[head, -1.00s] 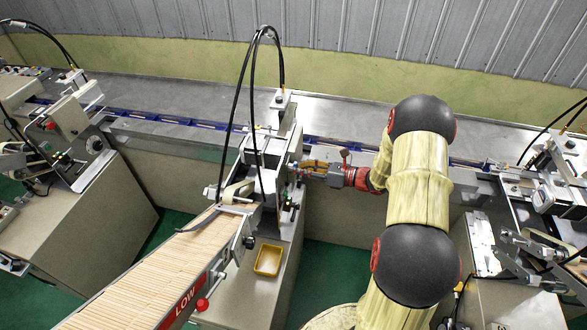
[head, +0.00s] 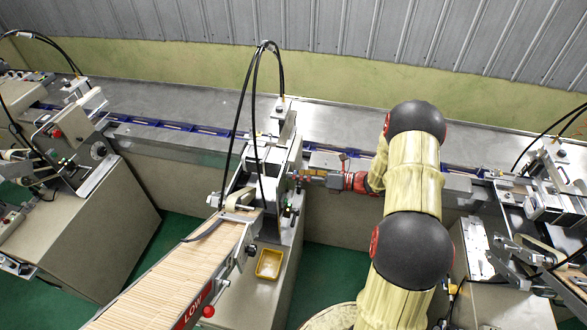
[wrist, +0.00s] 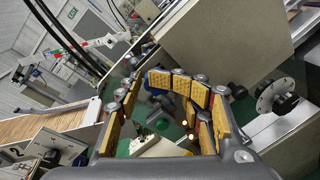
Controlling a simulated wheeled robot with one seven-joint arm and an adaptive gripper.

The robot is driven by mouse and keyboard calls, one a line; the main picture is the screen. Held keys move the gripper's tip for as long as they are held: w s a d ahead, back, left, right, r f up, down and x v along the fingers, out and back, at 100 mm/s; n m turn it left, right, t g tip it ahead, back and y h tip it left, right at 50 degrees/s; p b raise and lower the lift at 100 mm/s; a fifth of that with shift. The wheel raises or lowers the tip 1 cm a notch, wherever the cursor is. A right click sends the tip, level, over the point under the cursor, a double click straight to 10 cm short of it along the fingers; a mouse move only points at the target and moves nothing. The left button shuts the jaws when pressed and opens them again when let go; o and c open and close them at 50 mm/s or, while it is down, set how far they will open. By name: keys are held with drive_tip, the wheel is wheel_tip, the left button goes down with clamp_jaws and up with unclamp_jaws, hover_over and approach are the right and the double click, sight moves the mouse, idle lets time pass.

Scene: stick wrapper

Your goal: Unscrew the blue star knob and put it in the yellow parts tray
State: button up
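The yellow parts tray (head: 269,264) stands on the lower ledge of the middle machine, right of the stick chute, in the head view. My gripper (head: 303,174) is above and behind it, close against the right side of the machine. A dark knob (wrist: 286,104) shows at the right of the wrist view, apart from the fingers.
The middle machine (head: 232,180) carries tall black hoses. Its chute (head: 180,275), filled with sticks, slopes toward the front left. A conveyor runs behind. Another machine (head: 490,255) stands at the right. Green floor shows between the machine bases.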

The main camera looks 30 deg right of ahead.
drive_tip(key=m+g+y+p, duration=0.1)
drive_tip(key=m+p, duration=0.1)
drive_tip(key=m, duration=0.3)
drive_tip(key=m+g+y+p, duration=0.1)
drive_tip(key=m+p, duration=0.2)
drive_tip(key=m, duration=0.2)
drive_tip(key=m+y+p, duration=0.1)
drive_tip(key=m+p, duration=0.2)
drive_tip(key=m, duration=0.3)
drive_tip(key=shift+g+y, duration=0.4)
drive_tip(key=c, duration=0.3)
